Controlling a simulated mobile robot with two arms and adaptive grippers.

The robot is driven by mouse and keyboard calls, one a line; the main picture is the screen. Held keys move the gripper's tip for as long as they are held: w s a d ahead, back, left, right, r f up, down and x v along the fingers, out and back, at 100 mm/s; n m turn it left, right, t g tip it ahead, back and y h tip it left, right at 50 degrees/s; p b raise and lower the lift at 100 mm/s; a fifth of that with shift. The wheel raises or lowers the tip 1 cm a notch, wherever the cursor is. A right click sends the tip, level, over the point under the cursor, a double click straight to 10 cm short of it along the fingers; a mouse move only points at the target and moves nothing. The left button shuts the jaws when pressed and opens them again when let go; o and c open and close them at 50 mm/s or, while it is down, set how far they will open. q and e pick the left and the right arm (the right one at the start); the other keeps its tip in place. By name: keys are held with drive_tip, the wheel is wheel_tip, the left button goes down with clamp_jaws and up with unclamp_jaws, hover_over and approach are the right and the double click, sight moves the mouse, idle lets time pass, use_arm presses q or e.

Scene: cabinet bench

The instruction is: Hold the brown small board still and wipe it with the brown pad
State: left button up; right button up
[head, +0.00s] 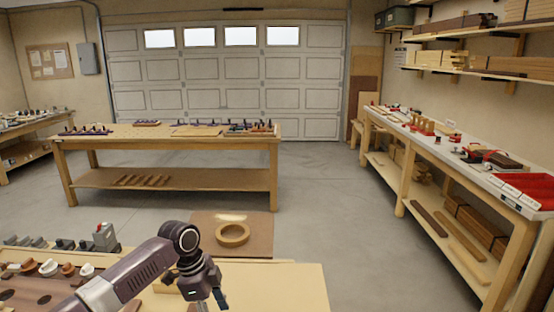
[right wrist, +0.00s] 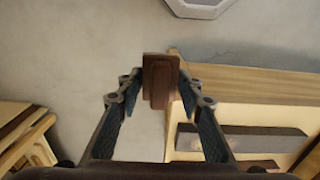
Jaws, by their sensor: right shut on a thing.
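My right gripper (right wrist: 160,92) is shut on a brown pad (right wrist: 158,75), a small block with a wider plate, held between the fingertips above a grey floor. The right gripper does not show in the head view. My left gripper (head: 208,295) is low in the head view, over the near light wood table (head: 285,285); its fingers point down and are partly cut off, so I cannot tell if they are apart. I cannot pick out the brown small board for certain; a dark brown board (head: 500,160) lies by red clamps on the right bench.
A brown square surface with a wooden ring (head: 233,234) is beyond the near table. A workbench (head: 170,140) with small tools stands further back. The right bench (head: 430,145) carries tools and a red tray (head: 532,183). Grey floor (head: 335,210) between them is clear.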

use_arm(q)
drive_tip(key=b+x, duration=0.3)
drive_tip(key=x, duration=0.1)
drive_tip(key=shift+w, duration=0.1)
drive_tip(key=shift+d+f+b, duration=0.1)
drive_tip(key=shift+f+b, duration=0.25)
drive_tip(key=shift+f, duration=0.05)
drive_tip(key=shift+b+x, duration=0.55)
drive_tip(key=shift+x, duration=1.45)
drive_tip(key=shift+d, duration=0.1)
drive_tip(key=shift+r, duration=0.1)
